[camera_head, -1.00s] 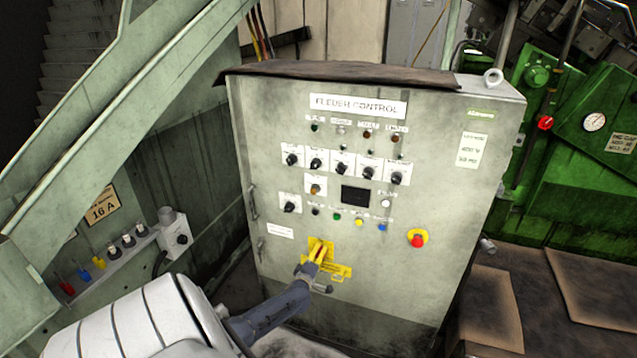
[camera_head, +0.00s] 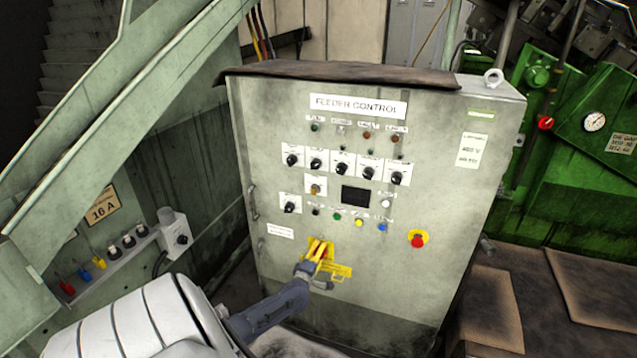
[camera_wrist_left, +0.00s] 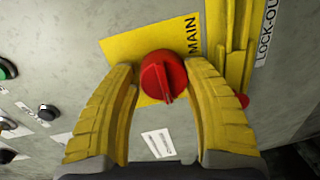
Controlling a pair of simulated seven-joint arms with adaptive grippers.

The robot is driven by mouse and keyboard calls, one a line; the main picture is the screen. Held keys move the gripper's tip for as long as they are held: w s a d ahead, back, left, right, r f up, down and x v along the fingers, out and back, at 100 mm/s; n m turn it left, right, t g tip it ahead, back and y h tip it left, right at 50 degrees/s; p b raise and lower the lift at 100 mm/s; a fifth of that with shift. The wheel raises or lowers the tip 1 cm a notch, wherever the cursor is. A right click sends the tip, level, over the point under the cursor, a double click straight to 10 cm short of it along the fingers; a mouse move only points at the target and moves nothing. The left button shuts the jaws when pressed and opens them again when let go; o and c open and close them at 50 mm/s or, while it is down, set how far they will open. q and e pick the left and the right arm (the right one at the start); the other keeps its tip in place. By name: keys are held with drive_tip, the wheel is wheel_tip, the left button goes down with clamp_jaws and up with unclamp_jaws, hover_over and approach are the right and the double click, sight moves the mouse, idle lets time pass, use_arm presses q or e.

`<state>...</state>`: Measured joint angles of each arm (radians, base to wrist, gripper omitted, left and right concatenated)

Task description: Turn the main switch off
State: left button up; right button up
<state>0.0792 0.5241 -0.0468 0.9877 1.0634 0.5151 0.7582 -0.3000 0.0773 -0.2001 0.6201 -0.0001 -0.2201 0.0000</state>
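The main switch is a red rotary knob (camera_wrist_left: 163,77) on a yellow plate (camera_wrist_left: 125,47) marked MAIN in the left wrist view. Its raised grip points down and slightly right in that view. My left gripper (camera_wrist_left: 158,72) has its two yellow fingers apart, one on each side of the knob. The fingertips are very close to it; firm contact cannot be told. In the head view my left gripper (camera_head: 319,249) is at the lower front of the grey feeder control cabinet (camera_head: 460,220) and largely hides the knob. My right gripper is not in view.
A yellow lock-out bracket (camera_wrist_left: 238,45) stands right beside the fingers in the left wrist view. Buttons and selector switches (camera_head: 343,163) fill the panel above. A red emergency stop (camera_head: 417,240) is to the right. A stair rail (camera_head: 120,125) slants at left.

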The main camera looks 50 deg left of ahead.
use_arm(q)
drive_tip(key=o, duration=0.4)
drive_tip(key=shift+d+f, duration=0.1)
drive_tip(key=shift+f, duration=0.1)
drive_tip(key=shift+s+d, duration=0.3)
drive_tip(key=shift+s, duration=0.1)
drive_tip(key=v, duration=1.1)
